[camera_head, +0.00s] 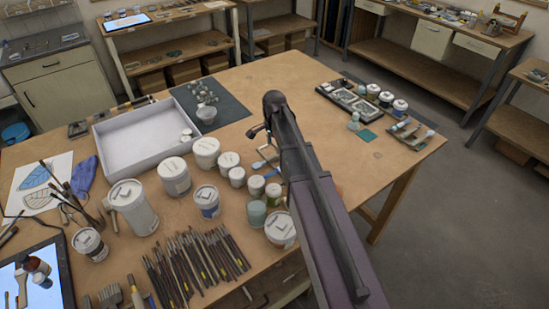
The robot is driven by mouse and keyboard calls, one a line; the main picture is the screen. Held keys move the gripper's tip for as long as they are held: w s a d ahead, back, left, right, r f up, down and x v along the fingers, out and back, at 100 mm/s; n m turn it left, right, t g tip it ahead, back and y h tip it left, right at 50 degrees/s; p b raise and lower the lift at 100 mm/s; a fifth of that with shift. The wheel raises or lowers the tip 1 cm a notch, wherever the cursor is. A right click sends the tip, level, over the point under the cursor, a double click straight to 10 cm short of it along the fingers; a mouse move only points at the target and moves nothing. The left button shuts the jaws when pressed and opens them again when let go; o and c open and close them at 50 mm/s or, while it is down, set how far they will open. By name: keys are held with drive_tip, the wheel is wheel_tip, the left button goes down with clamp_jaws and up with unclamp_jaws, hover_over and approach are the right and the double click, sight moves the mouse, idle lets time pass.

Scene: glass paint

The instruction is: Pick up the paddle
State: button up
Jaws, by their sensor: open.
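My arm reaches from the bottom right over the wooden table, and my gripper (257,132) shows only in part at its far end, small and dark, above the middle of the table. It is open, and I see nothing held in it. A small blue flat piece (258,165) lies on the table just below the gripper, beside a pale frame-like item; it may be the paddle, but it is too small to be sure. My arm hides part of the table to the right of it.
White lidded tubs (174,176) and small jars crowd the table left of my arm. A white tray (125,150) stands behind them. Many brushes (195,258) lie in front. A dark tray (350,100) sits at the right. Bare tabletop shows at the back middle.

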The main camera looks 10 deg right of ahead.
sight(275, 155)
drive_tip(key=shift+f, duration=0.15)
drive_tip(key=shift+d+f+b, duration=0.15)
drive_tip(key=shift+f+b, duration=2.35)
drive_tip(key=shift+b, duration=0.05)
clamp_jaws()
